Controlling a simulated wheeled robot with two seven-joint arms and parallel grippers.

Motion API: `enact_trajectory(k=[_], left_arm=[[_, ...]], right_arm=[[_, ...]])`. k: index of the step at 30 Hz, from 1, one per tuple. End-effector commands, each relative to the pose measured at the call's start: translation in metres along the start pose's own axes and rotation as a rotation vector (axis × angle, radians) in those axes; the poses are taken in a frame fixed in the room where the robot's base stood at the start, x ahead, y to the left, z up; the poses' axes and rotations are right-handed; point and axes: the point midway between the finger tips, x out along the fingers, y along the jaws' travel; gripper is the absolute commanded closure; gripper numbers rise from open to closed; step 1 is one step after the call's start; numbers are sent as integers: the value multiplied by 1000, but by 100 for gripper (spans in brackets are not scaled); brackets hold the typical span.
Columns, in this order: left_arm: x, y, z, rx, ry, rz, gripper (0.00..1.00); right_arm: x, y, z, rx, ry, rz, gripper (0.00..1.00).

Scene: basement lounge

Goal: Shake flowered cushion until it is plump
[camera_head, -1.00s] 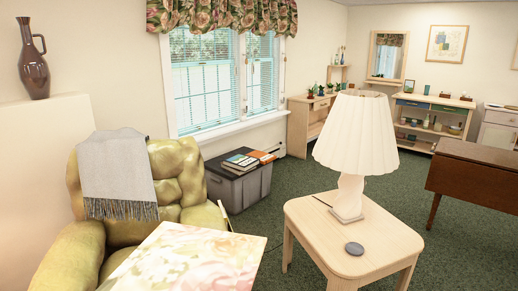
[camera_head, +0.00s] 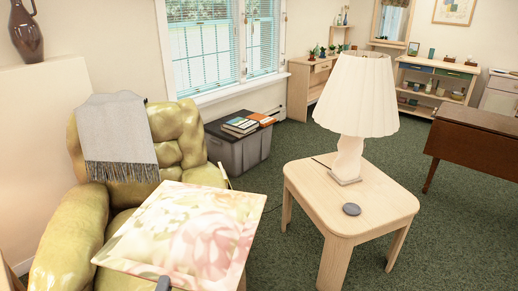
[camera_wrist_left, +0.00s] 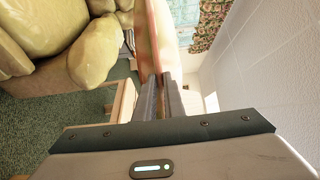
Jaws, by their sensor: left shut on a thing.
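The flowered cushion (camera_head: 190,232), cream with pink and green blooms, is held flat in front of the green armchair in the head view. Its far side overlaps the chair seat in the picture. My left gripper (camera_head: 163,284) shows only as a dark fingertip at the cushion's near edge. In the left wrist view its two fingers (camera_wrist_left: 160,92) are shut on the edge of the cushion (camera_wrist_left: 152,40), which is seen nearly edge-on. My right gripper is in neither view.
The green armchair (camera_head: 62,245) carries a grey fringed throw (camera_head: 115,135). A pale side table (camera_head: 312,198) with a white lamp (camera_head: 357,95) and a dark round disc (camera_head: 351,209) stands to the right. A grey bin (camera_head: 235,150) sits under the window.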

Motion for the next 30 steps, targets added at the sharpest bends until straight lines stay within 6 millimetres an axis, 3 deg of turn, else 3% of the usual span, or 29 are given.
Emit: enact_trajectory(k=[1, 4, 7, 9, 12, 15, 17, 30], left_arm=[[0, -9, 0, -1, 2, -3, 100], [0, -2, 0, -1, -2, 5, 100], [-1, 33, 0, -2, -7, 14, 100], [-1, 43, 0, -1, -3, 7, 100], [0, 36, 0, 0, 0, -2, 100], [1, 1, -1, -1, 5, -11, 100], [0, -9, 0, -2, 3, -5, 100], [0, -6, 0, -1, -1, 2, 100]], right_arm=[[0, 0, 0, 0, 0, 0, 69], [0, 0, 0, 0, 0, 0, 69], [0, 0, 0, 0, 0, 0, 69], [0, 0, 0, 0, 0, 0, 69], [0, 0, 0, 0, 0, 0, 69], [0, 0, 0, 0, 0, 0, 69], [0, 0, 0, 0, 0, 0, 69], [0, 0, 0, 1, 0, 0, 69]])
